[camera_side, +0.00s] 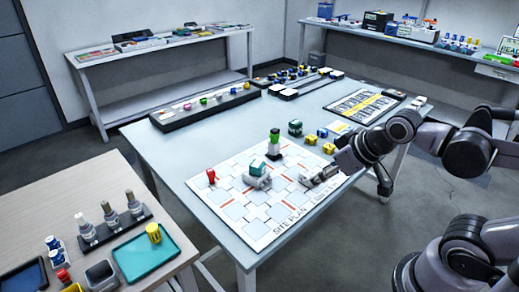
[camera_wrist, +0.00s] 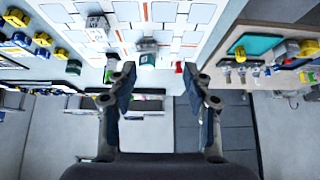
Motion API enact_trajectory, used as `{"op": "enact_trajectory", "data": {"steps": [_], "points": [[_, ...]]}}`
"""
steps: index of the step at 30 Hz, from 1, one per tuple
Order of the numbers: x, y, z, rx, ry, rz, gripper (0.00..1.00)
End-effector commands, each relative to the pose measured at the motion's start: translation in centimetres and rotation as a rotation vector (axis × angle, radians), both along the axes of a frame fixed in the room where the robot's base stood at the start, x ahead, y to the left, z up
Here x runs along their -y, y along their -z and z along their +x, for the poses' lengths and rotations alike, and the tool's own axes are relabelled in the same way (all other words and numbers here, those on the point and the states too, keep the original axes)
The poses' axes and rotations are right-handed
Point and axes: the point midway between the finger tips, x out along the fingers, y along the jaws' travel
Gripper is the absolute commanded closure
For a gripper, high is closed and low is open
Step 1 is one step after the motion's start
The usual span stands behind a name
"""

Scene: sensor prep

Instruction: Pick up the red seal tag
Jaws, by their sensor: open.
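The red seal tag (camera_side: 211,176) stands upright near the left edge of the white site plan board (camera_side: 255,228) in the side view. In the wrist view the red tag (camera_wrist: 180,67) shows small, at the board's edge, between the finger outlines and beyond them. My gripper (camera_side: 311,183) is over the right part of the board, well apart from the tag. In the wrist view my gripper (camera_wrist: 163,85) has its two dark fingers spread wide, with nothing held between them.
A teal-topped grey item (camera_side: 258,172) stands on the board between my gripper and the tag. A green-topped piece (camera_side: 274,143) stands behind it. Yellow blocks (camera_side: 311,139) lie behind the board. A side table at left holds a teal tray (camera_side: 146,266) and bottles (camera_side: 110,214).

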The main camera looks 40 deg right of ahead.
Motion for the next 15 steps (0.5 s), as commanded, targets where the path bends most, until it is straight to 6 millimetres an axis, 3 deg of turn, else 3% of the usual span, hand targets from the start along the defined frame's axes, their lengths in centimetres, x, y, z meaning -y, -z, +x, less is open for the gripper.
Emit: {"op": "enact_trajectory", "data": {"steps": [5, 8, 15], "points": [[-0.1, -0.6, 0.6, -0.009, 0.02, 0.017, 0.49], [-0.2, -1.9, 2.0, -0.03, 0.071, 0.058, 0.49], [-0.9, -5.5, 7.7, -0.116, 0.28, 0.207, 0.49]]}}
